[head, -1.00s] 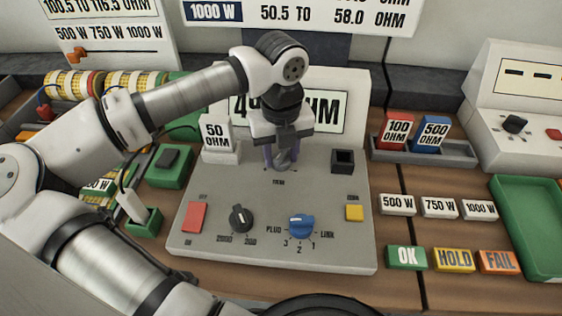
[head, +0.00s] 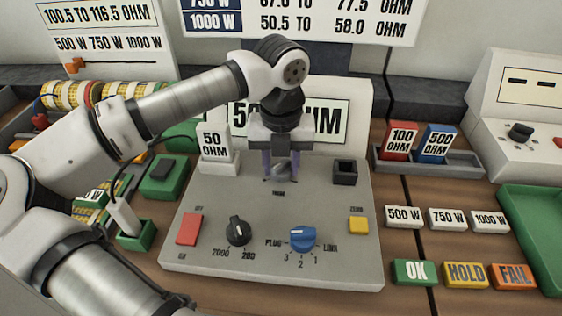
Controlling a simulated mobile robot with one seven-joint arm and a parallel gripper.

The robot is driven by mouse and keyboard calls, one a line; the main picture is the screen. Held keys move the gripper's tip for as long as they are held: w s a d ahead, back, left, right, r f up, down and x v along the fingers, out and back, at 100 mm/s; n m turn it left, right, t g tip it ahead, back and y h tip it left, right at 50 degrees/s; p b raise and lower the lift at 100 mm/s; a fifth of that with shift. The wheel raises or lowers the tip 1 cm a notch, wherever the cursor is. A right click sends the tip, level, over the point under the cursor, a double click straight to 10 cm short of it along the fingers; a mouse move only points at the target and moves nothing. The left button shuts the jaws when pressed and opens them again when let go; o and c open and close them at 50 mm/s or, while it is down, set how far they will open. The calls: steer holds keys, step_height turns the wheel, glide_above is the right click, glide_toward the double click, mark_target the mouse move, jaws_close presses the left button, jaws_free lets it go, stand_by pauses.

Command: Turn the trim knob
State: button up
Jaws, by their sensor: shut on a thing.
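The trim knob (head: 281,172) is a small grey knob at the back middle of the grey meter panel (head: 200,262), above a small label that looks like TRIM. My gripper (head: 281,170) points down over it, its two purple-grey fingers shut on the knob from both sides. The fingers hide part of the knob, so its pointer angle is hard to tell. The meter display (head: 330,120) stands behind my gripper and seems to read 50-something OHM; my wrist covers its middle digits.
On the panel are a red switch (head: 189,229), a black dial (head: 238,231), a blue dial (head: 302,238), a yellow button (head: 358,225) and a black socket (head: 345,172). A 50 OHM block (head: 215,143) stands left of my gripper. Red (head: 398,141) and blue (head: 437,143) blocks sit right.

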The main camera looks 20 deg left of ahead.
mark_target(281, 163)
steer(key=o, duration=1)
step_height(281, 163, up, 14)
steer(key=p, duration=0.7)
steer(key=shift+f, duration=0.1)
